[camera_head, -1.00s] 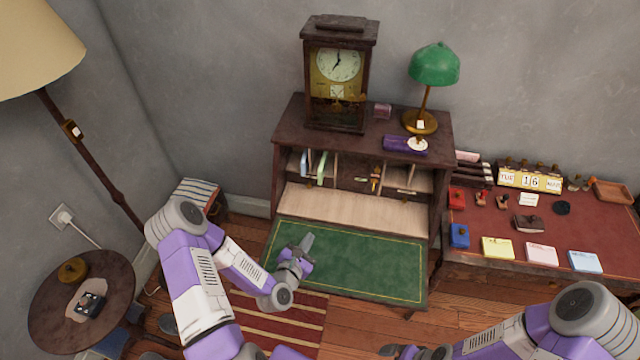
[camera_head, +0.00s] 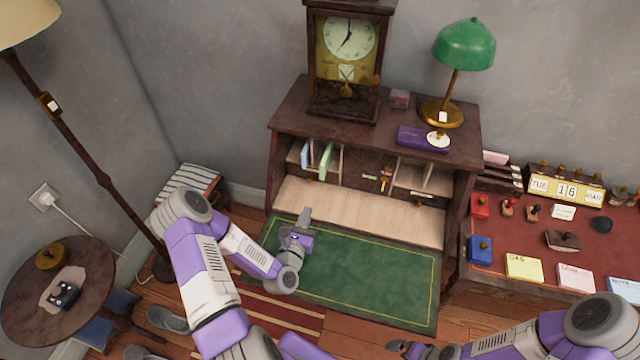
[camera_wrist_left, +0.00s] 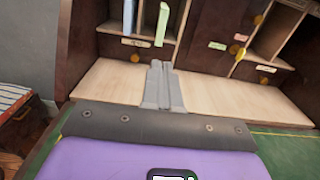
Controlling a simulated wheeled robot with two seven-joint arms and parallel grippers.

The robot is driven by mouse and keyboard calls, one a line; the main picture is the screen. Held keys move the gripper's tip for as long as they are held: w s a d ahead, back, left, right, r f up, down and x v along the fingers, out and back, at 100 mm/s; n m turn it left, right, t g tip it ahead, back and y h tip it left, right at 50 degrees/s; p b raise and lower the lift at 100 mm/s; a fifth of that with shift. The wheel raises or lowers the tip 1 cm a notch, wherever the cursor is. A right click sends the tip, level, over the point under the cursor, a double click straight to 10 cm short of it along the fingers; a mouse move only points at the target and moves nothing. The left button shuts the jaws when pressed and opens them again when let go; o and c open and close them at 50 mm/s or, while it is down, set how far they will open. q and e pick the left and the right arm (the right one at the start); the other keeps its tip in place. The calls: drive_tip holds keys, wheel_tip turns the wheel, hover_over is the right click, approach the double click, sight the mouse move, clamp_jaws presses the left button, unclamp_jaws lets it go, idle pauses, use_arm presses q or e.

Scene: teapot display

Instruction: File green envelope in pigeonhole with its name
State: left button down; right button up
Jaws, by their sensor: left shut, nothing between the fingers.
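A green envelope (camera_head: 325,160) stands upright and slightly tilted in the left pigeonholes of the writing desk (camera_head: 290,128), beside a blue one (camera_head: 305,155). The wrist view also shows the green envelope (camera_wrist_left: 162,23) and the blue one (camera_wrist_left: 128,17). My left gripper (camera_head: 304,215) is shut and empty, over the back left of the green writing mat. Its fingertips (camera_wrist_left: 158,66) point toward the pigeonholes, in front of and below the green envelope. Small labels under the pigeonholes are too small to read. My right gripper (camera_head: 396,346) shows at the bottom edge; its jaws are unclear.
The desk top carries a clock (camera_head: 345,60), a green lamp (camera_head: 464,45) and a purple item (camera_head: 420,138). The green mat (camera_head: 380,280) and pale shelf (camera_head: 360,208) are clear. A side table (camera_head: 480,222) at right holds stamps and coloured note pads.

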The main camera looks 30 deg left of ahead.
sight(322, 176)
use_arm(q)
drive_tip(key=b+x, duration=0.1)
drive_tip(key=x, duration=1.2)
drive_tip(key=shift+d+r, duration=0.1)
drive_tip(key=shift+f+b+x, duration=0.2)
drive_tip(key=shift+b+x, duration=0.8)
drive_tip(key=shift+x, duration=0.25)
drive_tip(key=shift+w+r, duration=0.15)
drive_tip(key=shift+w, duration=0.2)
